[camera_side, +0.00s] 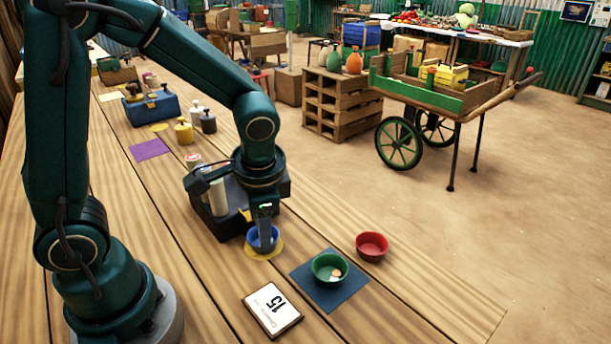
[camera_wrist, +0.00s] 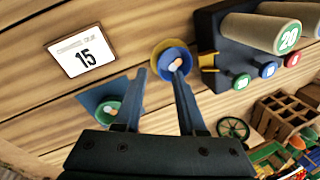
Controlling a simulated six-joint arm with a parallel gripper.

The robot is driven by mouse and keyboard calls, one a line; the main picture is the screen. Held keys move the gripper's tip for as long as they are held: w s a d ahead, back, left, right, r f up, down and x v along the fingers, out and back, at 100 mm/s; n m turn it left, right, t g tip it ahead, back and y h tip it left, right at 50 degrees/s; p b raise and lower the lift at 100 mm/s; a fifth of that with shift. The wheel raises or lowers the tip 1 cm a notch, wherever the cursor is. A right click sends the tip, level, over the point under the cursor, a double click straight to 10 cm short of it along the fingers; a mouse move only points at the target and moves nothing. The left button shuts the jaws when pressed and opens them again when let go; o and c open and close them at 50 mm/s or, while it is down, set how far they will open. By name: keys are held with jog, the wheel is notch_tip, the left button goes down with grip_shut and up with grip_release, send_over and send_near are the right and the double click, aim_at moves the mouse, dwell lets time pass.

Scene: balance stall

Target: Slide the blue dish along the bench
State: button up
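The blue dish (camera_side: 251,241) sits on a yellow round mat (camera_side: 274,254), beside the black block. In the wrist view the blue dish (camera_wrist: 164,53) has small pale and orange pieces in it, and the yellow mat shows around its left side. My gripper (camera_side: 263,229) is low over the dish, pointing down. In the wrist view my gripper's two fingers (camera_wrist: 159,75) stand apart with nothing held between them. The right fingertip overlaps the dish; I cannot tell whether it touches it. The left fingertip is just left of the dish.
A green dish (camera_side: 322,262) with small pieces stands on a dark blue square mat (camera_side: 312,295), near a red dish (camera_side: 372,247). A card marked 15 (camera_side: 272,308) lies in front. The black block (camera_side: 232,223) holding pale cylinders is close behind the blue dish.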

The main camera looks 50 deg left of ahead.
dwell(0.3)
jog(key=shift+x, duration=2.5)
grip_shut()
